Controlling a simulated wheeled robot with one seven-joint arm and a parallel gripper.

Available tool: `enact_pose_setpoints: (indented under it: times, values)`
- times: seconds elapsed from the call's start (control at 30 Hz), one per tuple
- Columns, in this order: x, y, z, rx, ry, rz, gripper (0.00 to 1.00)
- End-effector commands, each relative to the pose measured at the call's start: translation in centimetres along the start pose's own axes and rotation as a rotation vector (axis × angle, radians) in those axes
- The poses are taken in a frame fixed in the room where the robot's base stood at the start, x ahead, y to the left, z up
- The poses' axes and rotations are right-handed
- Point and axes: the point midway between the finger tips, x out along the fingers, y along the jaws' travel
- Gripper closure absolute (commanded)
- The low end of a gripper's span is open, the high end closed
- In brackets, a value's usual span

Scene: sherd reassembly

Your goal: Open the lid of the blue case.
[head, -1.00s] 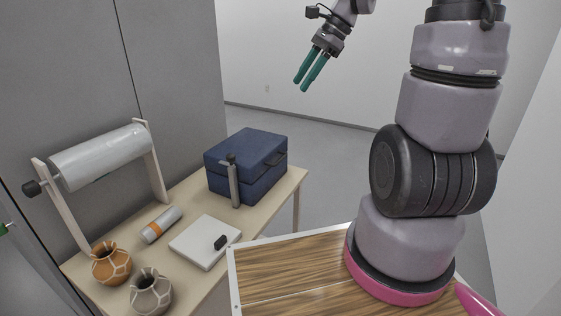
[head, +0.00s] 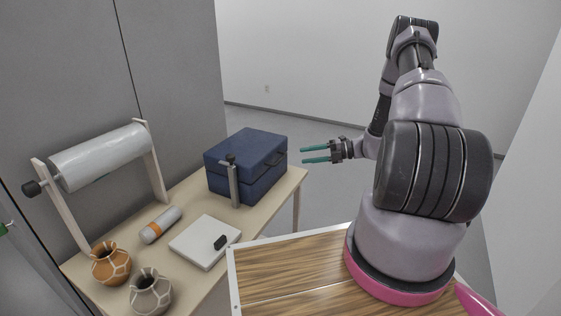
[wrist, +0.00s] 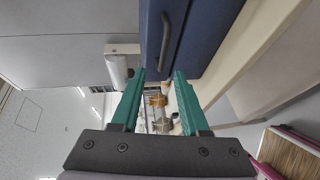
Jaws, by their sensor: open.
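The blue case (head: 226,182) stands on the far end of the light wooden table, its lid (head: 247,146) shut. A dark handle (head: 268,160) sits on its right side; it also shows in the wrist view (wrist: 168,42). A grey upright post with a black knob (head: 233,182) stands at the case's front. My gripper (head: 303,154) is open and empty, to the right of the case and apart from it, its green fingers pointing left. In the wrist view the case (wrist: 205,30) is beyond the fingertips (wrist: 158,74), at the upper right.
On the table (head: 190,198) are a film roll on a stand (head: 100,156), a grey cylinder with an orange band (head: 160,225), a white box (head: 205,242) with a black piece, an orange pot (head: 111,263) and a grey pot (head: 151,293). Space right of the case is free.

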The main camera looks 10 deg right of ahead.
Motion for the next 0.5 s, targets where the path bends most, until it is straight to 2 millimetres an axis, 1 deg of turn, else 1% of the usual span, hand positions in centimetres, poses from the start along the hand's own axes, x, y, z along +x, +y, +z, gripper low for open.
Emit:
enact_pose_setpoints:
  times: [0.03, 0.1, 0.17, 0.23, 0.5]
  values:
    - [0.0, -0.5, 0.1, 0.023, -0.009, 0.01, 0.55]
    - [0.3, -0.8, 0.1, 0.04, -0.014, 0.017, 0.55]
    - [0.7, -0.9, 0.2, 0.043, -0.016, 0.018, 0.55]
    - [1.6, -0.8, 0.1, 0.042, -0.014, 0.017, 0.55]
    - [6.7, -0.8, 0.2, 0.04, -0.013, 0.016, 0.55]
